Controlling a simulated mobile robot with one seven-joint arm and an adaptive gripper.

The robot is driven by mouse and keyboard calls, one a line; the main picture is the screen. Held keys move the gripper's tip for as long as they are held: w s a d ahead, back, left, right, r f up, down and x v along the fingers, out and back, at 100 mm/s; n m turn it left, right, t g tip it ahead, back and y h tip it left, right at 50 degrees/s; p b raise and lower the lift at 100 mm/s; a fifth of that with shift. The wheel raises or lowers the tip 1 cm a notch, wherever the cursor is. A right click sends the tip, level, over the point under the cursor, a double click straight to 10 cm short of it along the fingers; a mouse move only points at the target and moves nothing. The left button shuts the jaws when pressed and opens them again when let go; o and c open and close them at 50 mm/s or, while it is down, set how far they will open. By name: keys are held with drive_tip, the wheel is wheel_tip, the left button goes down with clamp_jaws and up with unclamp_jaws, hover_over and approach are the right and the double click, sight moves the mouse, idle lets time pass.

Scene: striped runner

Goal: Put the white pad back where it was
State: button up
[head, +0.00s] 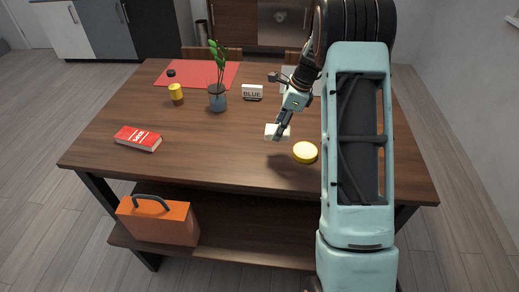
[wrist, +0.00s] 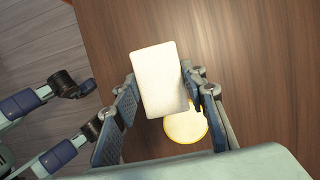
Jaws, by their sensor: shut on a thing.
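The white pad (head: 271,131) is a small pale block near the middle of the wooden table. My gripper (head: 279,133) is shut on it. In the wrist view the white pad (wrist: 159,72) sits between the two fingers of my gripper (wrist: 160,84), its long side running roughly up and down the picture. It appears held above the table, but the height is hard to tell. In the wrist view the yellow disc (wrist: 187,127) is partly covered by the pad and finger.
A red mat (head: 205,79) with a black puck (head: 171,72), a yellow cup (head: 176,94), a potted plant (head: 217,100) and a "BLUE" sign (head: 252,92) stand toward the back. A red book (head: 138,139) lies left. A pale sheet (head: 287,72) is partly behind my arm. The centre-left is clear.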

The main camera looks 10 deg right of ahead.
sight(268, 130)
drive_tip(key=a+f, duration=0.3)
drive_tip(key=f, duration=0.1)
drive_tip(key=w+a+f, duration=0.1)
drive_tip(key=a+f, duration=0.1)
drive_tip(key=shift+a, duration=0.35)
drive_tip(key=shift+d+x, duration=0.1)
drive_tip(key=shift+x, duration=0.8)
drive_tip(key=shift+d+x, duration=0.15)
drive_tip(key=shift+x, duration=0.75)
drive_tip(key=shift+s+f, duration=0.2)
drive_tip(key=shift+f, duration=0.15)
drive_tip(key=o, duration=1.1)
drive_tip(key=v, duration=1.2)
drive_tip(key=shift+d+r, duration=0.1)
drive_tip(key=shift+r, duration=0.2)
